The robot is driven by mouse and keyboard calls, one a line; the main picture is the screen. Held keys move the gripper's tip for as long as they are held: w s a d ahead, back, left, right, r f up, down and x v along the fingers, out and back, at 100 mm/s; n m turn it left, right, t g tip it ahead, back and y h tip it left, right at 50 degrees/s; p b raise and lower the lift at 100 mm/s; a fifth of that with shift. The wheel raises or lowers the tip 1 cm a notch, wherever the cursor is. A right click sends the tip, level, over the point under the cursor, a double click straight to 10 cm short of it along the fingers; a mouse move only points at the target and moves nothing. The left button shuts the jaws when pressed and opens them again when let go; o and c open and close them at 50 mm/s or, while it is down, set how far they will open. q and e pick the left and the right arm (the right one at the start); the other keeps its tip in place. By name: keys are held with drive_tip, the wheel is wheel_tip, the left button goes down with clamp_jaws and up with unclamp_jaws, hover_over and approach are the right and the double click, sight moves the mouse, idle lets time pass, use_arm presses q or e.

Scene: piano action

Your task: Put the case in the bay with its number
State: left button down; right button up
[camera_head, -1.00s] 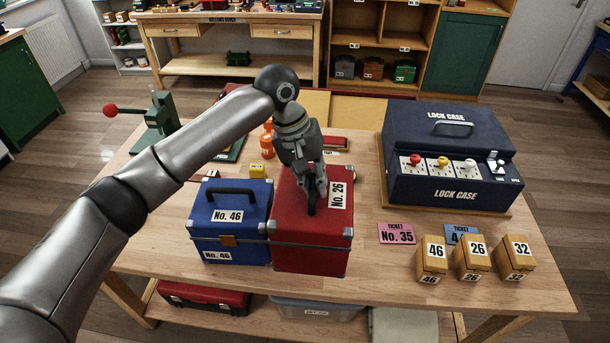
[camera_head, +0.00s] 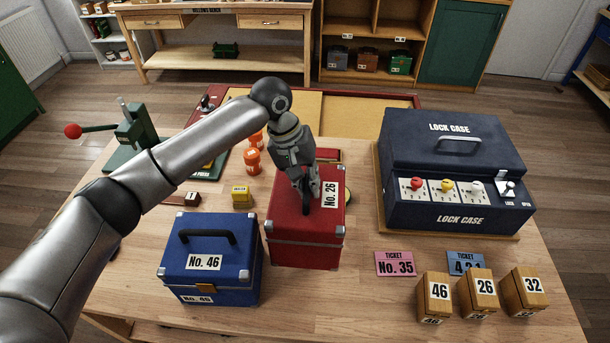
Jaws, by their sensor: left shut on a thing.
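The red case (camera_head: 306,243) labelled No. 26 is at the middle of the table. My left gripper (camera_head: 306,205) is above it, shut on its top handle, which the fingers largely hide. I cannot tell whether the case's underside is clear of the table. The blue case (camera_head: 212,258), labelled No. 46, stands to its left and nearer, apart from it, with its black handle up. My right gripper is not in view. Numbered bays show in the wooden shelf unit (camera_head: 410,38) at the back; their labels are too small to read.
The navy lock case (camera_head: 455,165) stands right, with pink No. 35 (camera_head: 396,263) and blue (camera_head: 466,262) tickets before it. Wooden blocks 46 (camera_head: 434,295), 26 (camera_head: 480,293) and 32 (camera_head: 524,290) stand front right. A green press (camera_head: 135,133) and orange bottles (camera_head: 252,160) are behind left.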

use_arm(q)
drive_tip(key=shift+w+f, duration=0.1)
drive_tip(key=shift+f, duration=0.35)
wheel_tip(320, 180, down, 5)
drive_tip(key=shift+r+p, duration=0.1)
drive_tip(key=shift+p, duration=0.7)
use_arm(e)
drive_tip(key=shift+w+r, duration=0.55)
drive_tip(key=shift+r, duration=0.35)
use_arm(q)
drive_tip(key=shift+w, duration=0.1)
drive_tip(key=c, duration=1.8)
unclamp_jaws()
drive_tip(key=shift+f, duration=0.25)
drive_tip(key=o, duration=0.3)
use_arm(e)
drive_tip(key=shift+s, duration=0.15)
